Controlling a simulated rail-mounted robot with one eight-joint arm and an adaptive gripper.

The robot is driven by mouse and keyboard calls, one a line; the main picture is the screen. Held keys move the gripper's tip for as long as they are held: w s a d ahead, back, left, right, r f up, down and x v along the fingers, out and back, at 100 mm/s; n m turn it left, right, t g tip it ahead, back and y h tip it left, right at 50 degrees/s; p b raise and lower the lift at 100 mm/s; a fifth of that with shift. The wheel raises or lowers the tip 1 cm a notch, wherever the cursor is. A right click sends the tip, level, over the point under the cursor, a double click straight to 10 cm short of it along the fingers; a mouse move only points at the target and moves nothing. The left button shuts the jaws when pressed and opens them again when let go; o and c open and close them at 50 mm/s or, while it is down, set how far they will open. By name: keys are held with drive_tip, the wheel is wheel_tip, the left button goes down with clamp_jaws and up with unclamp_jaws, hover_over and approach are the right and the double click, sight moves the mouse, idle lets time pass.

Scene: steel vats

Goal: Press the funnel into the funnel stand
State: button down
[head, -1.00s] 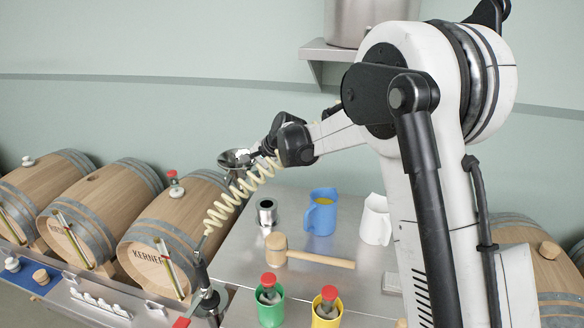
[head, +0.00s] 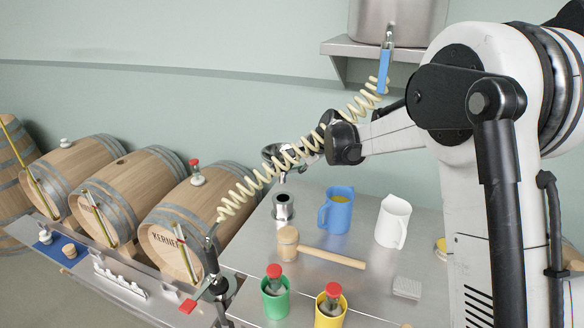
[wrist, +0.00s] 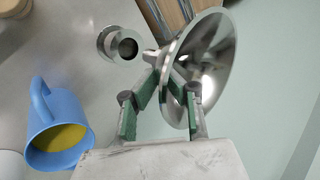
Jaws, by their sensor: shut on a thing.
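The shiny metal funnel (head: 274,156) is in my gripper (head: 312,149), to the left of it in the head view and partly behind a coiled hose. The funnel stand (head: 283,206), a small steel cylinder with a dark round opening, stands on the steel table just below the funnel. It also shows in the wrist view (wrist: 120,43), left of the funnel and apart from it.
The cream coiled hose (head: 240,192) crosses in front of my gripper. A blue jug (head: 337,212), white jug (head: 393,222), wooden mallet (head: 330,257), green cup (head: 275,303) and yellow cup (head: 328,318) stand or lie on the table. Barrels (head: 185,215) are at left.

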drive_tip(key=shift+f+b, duration=2.05)
drive_tip(key=shift+f, duration=0.65)
drive_tip(key=shift+f, duration=0.1)
drive_tip(key=shift+f+b, duration=1.55)
drive_tip(key=shift+f, duration=0.3)
drive_tip(key=shift+f+b, duration=1.55)
drive_tip(key=shift+f, duration=0.1)
drive_tip(key=c, duration=1.8)
unclamp_jaws()
drive_tip(key=v, duration=1.2)
drive_tip(key=shift+r, duration=0.1)
